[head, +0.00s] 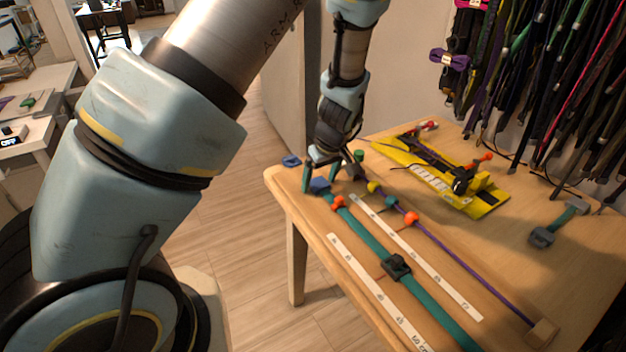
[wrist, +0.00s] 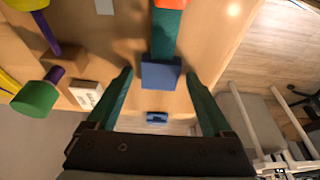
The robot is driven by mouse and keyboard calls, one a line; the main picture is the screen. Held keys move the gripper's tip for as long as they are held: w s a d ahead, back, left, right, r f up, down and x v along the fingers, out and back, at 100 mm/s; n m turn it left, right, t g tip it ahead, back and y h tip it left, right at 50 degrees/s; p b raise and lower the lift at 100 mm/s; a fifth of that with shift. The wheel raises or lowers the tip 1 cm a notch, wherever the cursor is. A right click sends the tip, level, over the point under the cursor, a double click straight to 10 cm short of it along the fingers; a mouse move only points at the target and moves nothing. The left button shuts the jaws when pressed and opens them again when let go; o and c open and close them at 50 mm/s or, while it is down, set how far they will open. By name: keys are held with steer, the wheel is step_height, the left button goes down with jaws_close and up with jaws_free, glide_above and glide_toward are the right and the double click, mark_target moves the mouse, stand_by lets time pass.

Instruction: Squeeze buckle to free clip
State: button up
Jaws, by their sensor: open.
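A teal strap (head: 367,237) runs along the table, with a black buckle (head: 397,266) partway along it. A blue block-like piece (head: 319,186) sits at the strap's far end. In the wrist view this blue piece (wrist: 161,76) lies between the fingertips, with a visible gap on each side. My gripper (head: 320,173) points down over that end; its teal fingers are open and empty. A smaller blue piece (head: 291,161) lies apart near the table's far left corner, and also shows in the wrist view (wrist: 157,117). I cannot tell which piece is the clip.
A purple cord (head: 455,256) runs beside the strap, with orange and green pieces and white rulers (head: 377,292) nearby. A yellow jig (head: 440,175) stands at the back. A grey-teal tool (head: 560,222) lies right. Straps hang behind the table.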

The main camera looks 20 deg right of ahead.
steer(key=shift+r, duration=0.1)
steer(key=p+v, duration=0.5)
steer(key=v, duration=0.1)
steer(key=shift+r+p, duration=0.3)
steer(key=shift+r, duration=0.05)
stand_by(0.4)
steer(key=s+a+r+m, duration=0.1)
steer(key=a+r, duration=0.3)
steer(key=a, duration=0.6)
steer(key=s+a+r+m+g, duration=0.1)
steer(key=a+r, duration=0.4)
steer(key=a, duration=0.5)
steer(key=s+a+r+m+g, duration=0.1)
steer(key=a+r, duration=0.4)
steer(key=a, duration=0.5)
steer(key=shift+s+h, duration=0.4)
steer(key=shift+s, duration=0.3)
